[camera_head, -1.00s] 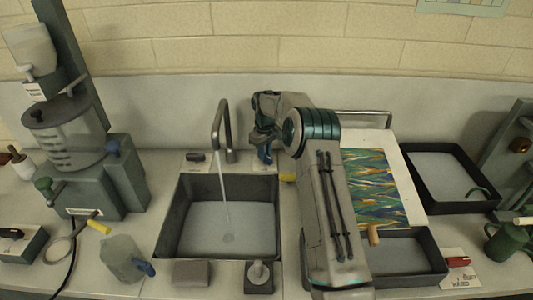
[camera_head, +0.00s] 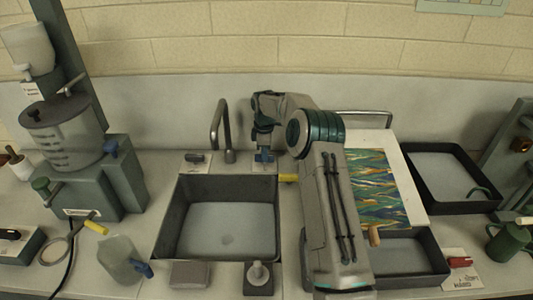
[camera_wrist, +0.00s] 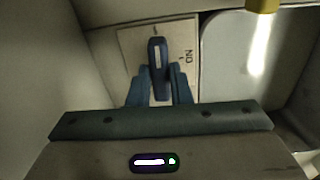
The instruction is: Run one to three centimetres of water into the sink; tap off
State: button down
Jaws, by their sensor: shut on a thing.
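The dark sink (camera_head: 168,222) holds a shallow layer of pale water (camera_head: 235,222); its depth cannot be read exactly. The grey tap spout (camera_head: 215,128) arches over the back of the sink, and no stream falls from it. My gripper (camera_head: 263,151) is at the tap's right side, behind the sink's back rim. In the wrist view, my gripper's two blue fingers (camera_wrist: 159,88) are shut on the dark blue tap handle (camera_wrist: 157,52), which stands over a pale label plate (camera_wrist: 133,47).
A clear jug (camera_head: 120,258), a grey block (camera_head: 189,274) and a small dark stand (camera_head: 258,282) sit before the sink. A marbled sheet (camera_head: 368,190) and dark trays (camera_head: 462,207) lie to the right. A tall machine (camera_head: 125,180) stands left.

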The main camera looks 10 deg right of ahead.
jog(key=shift+a+n, duration=0.15)
jog(key=shift+n, duration=0.25)
jog(key=c, duration=1.3)
grip_release()
jog(key=shift+a, duration=0.1)
jog(key=shift+r, duration=0.1)
notch_tip(320, 180, up, 14)
jog(key=shift+f+b, duration=0.15)
jog(key=shift+b, duration=0.45)
